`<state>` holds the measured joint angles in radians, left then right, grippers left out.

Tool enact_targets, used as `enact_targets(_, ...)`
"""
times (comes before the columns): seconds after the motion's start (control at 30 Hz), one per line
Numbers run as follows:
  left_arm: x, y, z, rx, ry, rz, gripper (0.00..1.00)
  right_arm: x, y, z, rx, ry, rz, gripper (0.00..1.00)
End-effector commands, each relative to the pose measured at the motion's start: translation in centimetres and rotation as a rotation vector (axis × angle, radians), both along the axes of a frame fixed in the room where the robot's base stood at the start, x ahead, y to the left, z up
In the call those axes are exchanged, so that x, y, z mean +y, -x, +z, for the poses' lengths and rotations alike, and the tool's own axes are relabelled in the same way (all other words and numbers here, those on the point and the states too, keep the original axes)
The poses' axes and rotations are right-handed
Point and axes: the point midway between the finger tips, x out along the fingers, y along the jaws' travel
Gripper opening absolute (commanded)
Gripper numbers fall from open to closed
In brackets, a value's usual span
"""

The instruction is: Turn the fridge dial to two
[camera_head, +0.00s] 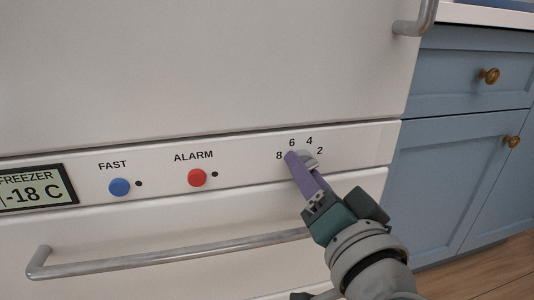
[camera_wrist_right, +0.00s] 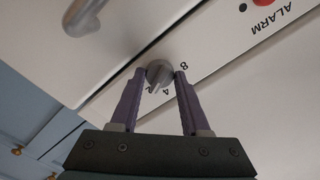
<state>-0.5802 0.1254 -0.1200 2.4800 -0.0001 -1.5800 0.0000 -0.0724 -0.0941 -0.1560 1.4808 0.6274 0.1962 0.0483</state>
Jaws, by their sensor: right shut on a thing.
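The fridge dial (camera_head: 311,163) is a small grey knob on the white control panel, below the printed numbers 8, 6, 4 and 2. My right gripper (camera_head: 302,160) reaches it from the lower right and its purple fingers cover part of it. In the right wrist view the dial (camera_wrist_right: 159,72) sits between the two fingertips of the right gripper (camera_wrist_right: 160,76), which is shut on it. A ridge on the dial points roughly toward the 4 in that view, but its exact setting is hard to tell. My left gripper is not in view.
Left of the dial are a red ALARM button (camera_head: 196,177), a blue FAST button (camera_head: 119,187) and a freezer display (camera_head: 38,188) reading -18 C. A drawer handle (camera_head: 170,259) runs below the panel. Blue cabinets (camera_head: 450,170) stand at the right.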

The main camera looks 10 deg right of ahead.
Motion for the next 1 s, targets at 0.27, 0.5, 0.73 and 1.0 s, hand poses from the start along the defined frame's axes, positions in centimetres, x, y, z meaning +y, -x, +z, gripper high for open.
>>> enact_targets(0.27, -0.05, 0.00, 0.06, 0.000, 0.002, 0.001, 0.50, -0.01, 0.00, -0.04, 0.002, -0.032, -0.001, 0.00)
enact_targets(0.5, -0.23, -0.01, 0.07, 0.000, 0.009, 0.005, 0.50, 0.00, 0.00, -0.03, 0.002, -0.033, -0.001, 0.00)
enact_targets(0.73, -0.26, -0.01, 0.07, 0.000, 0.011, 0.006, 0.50, 0.00, 0.00, -0.03, 0.002, -0.031, -0.001, 0.66)
enact_targets(1.0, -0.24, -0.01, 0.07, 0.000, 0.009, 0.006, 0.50, 0.01, 0.00, -0.01, 0.001, -0.030, 0.000, 0.76)
